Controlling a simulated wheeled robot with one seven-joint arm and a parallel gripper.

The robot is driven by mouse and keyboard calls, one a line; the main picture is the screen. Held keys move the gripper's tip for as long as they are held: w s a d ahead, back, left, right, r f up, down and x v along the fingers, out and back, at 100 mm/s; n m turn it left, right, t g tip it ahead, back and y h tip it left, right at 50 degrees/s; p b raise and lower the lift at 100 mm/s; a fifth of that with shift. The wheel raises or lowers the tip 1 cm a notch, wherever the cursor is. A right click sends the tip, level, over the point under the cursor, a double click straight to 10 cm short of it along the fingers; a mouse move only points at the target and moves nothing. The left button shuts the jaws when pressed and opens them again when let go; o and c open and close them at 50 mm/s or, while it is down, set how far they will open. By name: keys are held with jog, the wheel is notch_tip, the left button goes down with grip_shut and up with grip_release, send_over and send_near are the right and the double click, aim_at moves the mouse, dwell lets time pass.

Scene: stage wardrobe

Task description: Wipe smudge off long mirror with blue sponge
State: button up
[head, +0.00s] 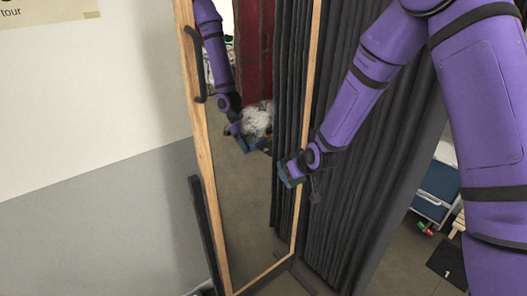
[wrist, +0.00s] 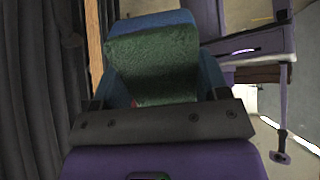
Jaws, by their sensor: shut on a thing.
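The long mirror (head: 235,215) stands upright and slightly tilted in a light wooden frame in the head view. My gripper (head: 291,172) is at the mirror's right frame edge, shut on the blue sponge (head: 287,179). In the wrist view the sponge (wrist: 152,66) shows a blue edge and a dark green face between the fingers of my gripper (wrist: 158,88). A whitish, mottled patch (head: 258,119) shows in the mirror, near the sponge's reflection. I cannot tell whether it is the smudge or a reflection. Contact between sponge and glass cannot be made out.
Dark curtains (head: 365,180) hang just right of the mirror. A black handle (head: 196,65) sticks out from the left frame side. A blue bin or cart (head: 437,188) and a dark floor card numbered 1 (head: 447,264) are at the right.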

aim_at(274, 117)
jog(key=s+a+r+n+t+y, duration=0.1)
jog(key=s+a+r+t+y, duration=0.25)
jog(key=a+r, duration=0.2)
jog(key=s+a+r+n+t+y, duration=0.1)
jog(key=s+a+r+t+y, duration=0.25)
jog(key=r, duration=0.35)
jog(key=shift+t, duration=0.3)
jog(key=shift+f+x, duration=0.15)
jog(key=shift+x, duration=1.6)
jog(key=shift+f+x, duration=0.15)
jog(key=shift+x, duration=1.65)
jog(key=shift+x, duration=0.95)
jog(key=shift+w+d, duration=0.85)
jog(key=shift+d, duration=0.45)
jog(key=shift+w+d, duration=0.9)
jog(key=shift+d, duration=0.45)
jog(key=shift+w+d, duration=0.85)
jog(key=shift+d, duration=0.45)
jog(key=shift+w+d+r, duration=0.15)
jog(key=shift+w+d, duration=0.85)
jog(key=shift+d, duration=0.25)
jog(key=shift+r, duration=1)
jog(key=shift+s+a+f, duration=0.1)
jog(key=shift+s+a, duration=1)
jog(key=shift+a, duration=0.3)
